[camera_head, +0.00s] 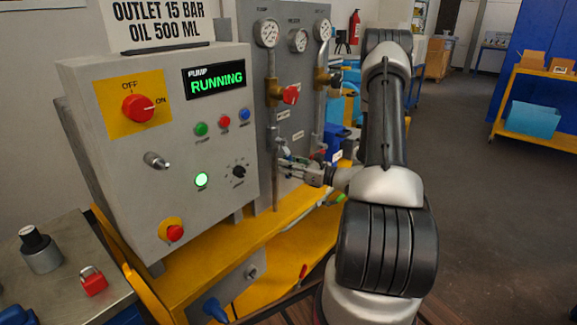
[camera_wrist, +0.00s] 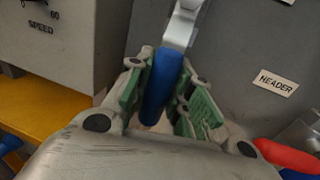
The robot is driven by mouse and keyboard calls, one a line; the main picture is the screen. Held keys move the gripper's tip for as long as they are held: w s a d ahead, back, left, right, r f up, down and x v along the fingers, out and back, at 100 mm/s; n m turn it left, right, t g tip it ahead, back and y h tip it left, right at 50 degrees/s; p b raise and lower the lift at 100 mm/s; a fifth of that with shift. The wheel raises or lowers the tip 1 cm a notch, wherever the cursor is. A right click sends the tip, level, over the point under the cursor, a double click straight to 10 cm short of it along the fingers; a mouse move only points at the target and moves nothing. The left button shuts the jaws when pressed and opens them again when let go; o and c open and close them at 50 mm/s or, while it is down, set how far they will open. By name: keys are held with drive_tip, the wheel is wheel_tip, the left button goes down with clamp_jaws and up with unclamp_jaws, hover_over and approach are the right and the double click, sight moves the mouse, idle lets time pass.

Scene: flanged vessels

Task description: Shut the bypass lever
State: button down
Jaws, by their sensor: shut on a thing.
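A lever with a blue sleeve (camera_wrist: 160,84) and a bare metal arm (camera_wrist: 183,26) shows in the wrist view, against the grey panel. I take it to be the bypass lever; no label naming it is readable. My gripper (camera_wrist: 158,100) is shut on the blue sleeve, with one green-padded finger on each side. In the head view my gripper (camera_head: 284,167) is at the grey panel beside a vertical pipe, to the right of the control box. The lever is small there and partly hidden by the fingers.
The control box (camera_head: 165,150) stands close on the left, its display (camera_head: 217,80) reading RUNNING. A red-handled valve (camera_head: 291,95) and gauges (camera_head: 267,32) are above my gripper. A red handle (camera_wrist: 285,158) is at lower right in the wrist view. Open floor (camera_head: 470,190) lies right.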

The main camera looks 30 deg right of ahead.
drive_tip(key=w+d+r+n+h, duration=0.2)
drive_tip(key=d+r+n, duration=0.5)
drive_tip(key=n, duration=0.8)
drive_tip(key=shift+w+r+n+g+h, duration=0.3)
drive_tip(key=shift+n+h, duration=0.1)
drive_tip(key=shift+h, duration=0.5)
drive_tip(key=shift+d, duration=0.1)
drive_tip(key=c, duration=1.3)
unclamp_jaws()
drive_tip(key=shift+o, duration=0.2)
drive_tip(key=shift+s, duration=0.1)
drive_tip(key=v, duration=1.1)
drive_tip(key=shift+s, duration=0.4)
